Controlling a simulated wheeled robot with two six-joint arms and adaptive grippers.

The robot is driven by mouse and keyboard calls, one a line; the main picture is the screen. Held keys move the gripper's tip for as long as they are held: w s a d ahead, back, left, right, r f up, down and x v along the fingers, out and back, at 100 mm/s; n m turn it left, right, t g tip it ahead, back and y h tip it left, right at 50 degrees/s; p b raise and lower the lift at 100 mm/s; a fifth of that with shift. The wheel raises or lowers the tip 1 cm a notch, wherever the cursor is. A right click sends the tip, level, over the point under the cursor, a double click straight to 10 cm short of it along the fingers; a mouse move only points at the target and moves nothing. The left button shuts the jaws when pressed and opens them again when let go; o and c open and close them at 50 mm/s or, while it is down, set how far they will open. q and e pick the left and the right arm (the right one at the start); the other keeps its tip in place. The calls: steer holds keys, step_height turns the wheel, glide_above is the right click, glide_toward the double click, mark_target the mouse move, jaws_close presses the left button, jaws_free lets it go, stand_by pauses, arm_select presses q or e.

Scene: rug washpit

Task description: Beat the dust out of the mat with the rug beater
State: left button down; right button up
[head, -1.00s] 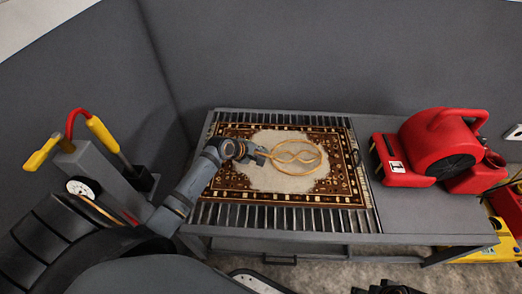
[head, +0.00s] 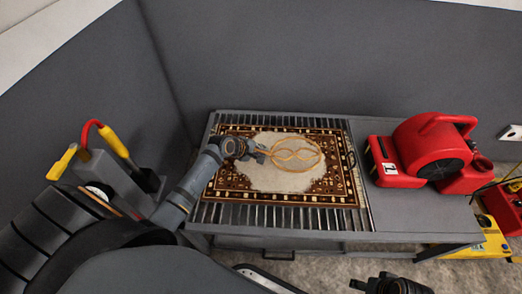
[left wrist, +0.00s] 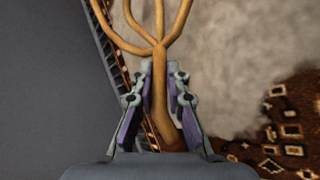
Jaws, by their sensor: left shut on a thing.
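The mat (head: 262,178), with a cream centre and a brown patterned border, lies flat on the slatted rack at the left of the table. The rug beater (head: 297,155) has a looped tan cane head, which shows over the mat's middle. My left gripper (head: 262,153) is shut on its handle. The left wrist view shows the fingers (left wrist: 166,88) on either side of the cane handle (left wrist: 172,80), with the mat (left wrist: 235,50) behind. I cannot tell whether the head touches the mat. My right gripper (head: 390,284) shows only partly at the bottom edge, its jaws unclear.
A red blower (head: 432,150) stands on the grey table (head: 418,212), right of the mat. A grey unit with red and yellow handles (head: 112,170) is at the left. Grey walls (head: 300,50) close the back and left. Yellow and red equipment (head: 500,210) sits at far right.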

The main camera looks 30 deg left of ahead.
arm_select(q)
step_height(320, 180, down, 4)
steer(key=shift+r+b, duration=0.1)
steer(key=shift+b, duration=0.8)
step_height(320, 180, up, 5)
steer(key=p, duration=0.6)
step_height(320, 180, down, 6)
steer(key=b, duration=0.3)
steer(key=shift+r+b, duration=0.2)
steer(key=shift+b, duration=0.1)
steer(key=shift+r+p, duration=0.55)
steer(key=shift+r, duration=0.05)
step_height(320, 180, up, 4)
steer(key=p, duration=0.5)
steer(key=shift+r, duration=0.1)
step_height(320, 180, down, 5)
steer(key=b, duration=0.3)
steer(key=shift+r, duration=0.1)
step_height(320, 180, up, 5)
steer(key=p, duration=0.5)
steer(key=shift+f, duration=0.25)
